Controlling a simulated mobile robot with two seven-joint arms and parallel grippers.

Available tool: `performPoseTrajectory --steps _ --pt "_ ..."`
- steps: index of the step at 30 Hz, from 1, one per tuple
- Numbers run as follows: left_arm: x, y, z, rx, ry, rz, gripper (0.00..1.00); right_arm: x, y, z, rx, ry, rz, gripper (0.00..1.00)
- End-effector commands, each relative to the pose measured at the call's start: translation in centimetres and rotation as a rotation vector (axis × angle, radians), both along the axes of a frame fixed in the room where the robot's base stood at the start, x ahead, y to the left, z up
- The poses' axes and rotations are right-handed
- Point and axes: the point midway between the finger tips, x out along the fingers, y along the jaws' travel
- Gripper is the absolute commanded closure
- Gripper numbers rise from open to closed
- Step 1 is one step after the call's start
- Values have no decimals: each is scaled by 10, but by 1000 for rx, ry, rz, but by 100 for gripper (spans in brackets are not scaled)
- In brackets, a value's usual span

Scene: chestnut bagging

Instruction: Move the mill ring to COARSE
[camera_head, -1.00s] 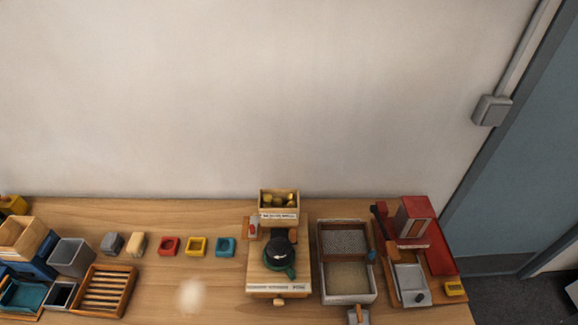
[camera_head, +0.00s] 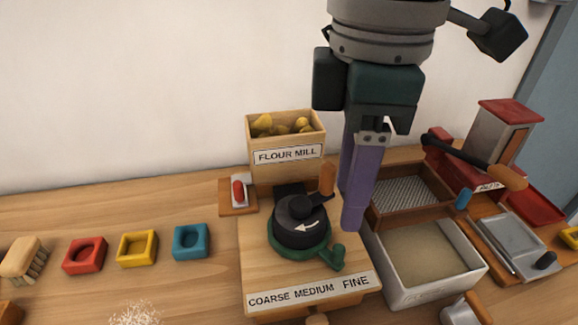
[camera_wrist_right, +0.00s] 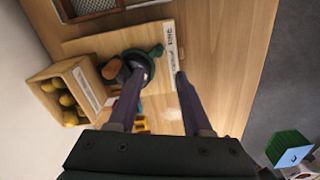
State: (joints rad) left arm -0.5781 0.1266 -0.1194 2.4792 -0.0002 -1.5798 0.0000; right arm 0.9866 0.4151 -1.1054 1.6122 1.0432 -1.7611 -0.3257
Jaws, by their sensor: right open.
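The flour mill's green ring (camera_head: 283,251) sits around the base of a black round top (camera_head: 301,222) with a white arrow. The ring's green knobbed tab (camera_head: 338,258) points front right, towards FINE on the label strip (camera_head: 308,291), which reads COARSE, MEDIUM, FINE from left to right. My right gripper (camera_head: 351,213) points down, open, with purple fingers close to the mill's right side. In the right wrist view, the open fingers (camera_wrist_right: 158,78) straddle the view of the mill, with the ring's tab (camera_wrist_right: 156,50) beyond the tips. I see no contact. My left gripper is out of view.
A wooden crank handle (camera_head: 327,180) rises by the black top. Coloured blocks (camera_head: 137,249) lie left.

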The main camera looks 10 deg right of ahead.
Motion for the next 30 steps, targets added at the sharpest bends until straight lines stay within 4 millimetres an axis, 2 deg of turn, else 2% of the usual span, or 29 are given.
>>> performPoseTrajectory --steps 1,5,15,18,23,30 --pt "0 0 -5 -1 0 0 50 2 -3 -5 -8 2 -1 50" --pt "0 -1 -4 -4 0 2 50 2 -3 -13 -11 6 -1 50" --pt "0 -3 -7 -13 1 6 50 2 -3 -75 -10 3 0 50" --pt "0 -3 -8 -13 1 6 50 2 -3 -89 -10 3 -2 50" --pt "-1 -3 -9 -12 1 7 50 2 -3 -99 -10 0 1 50" --pt "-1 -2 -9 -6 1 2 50 2 -3 -100 -8 0 1 50"
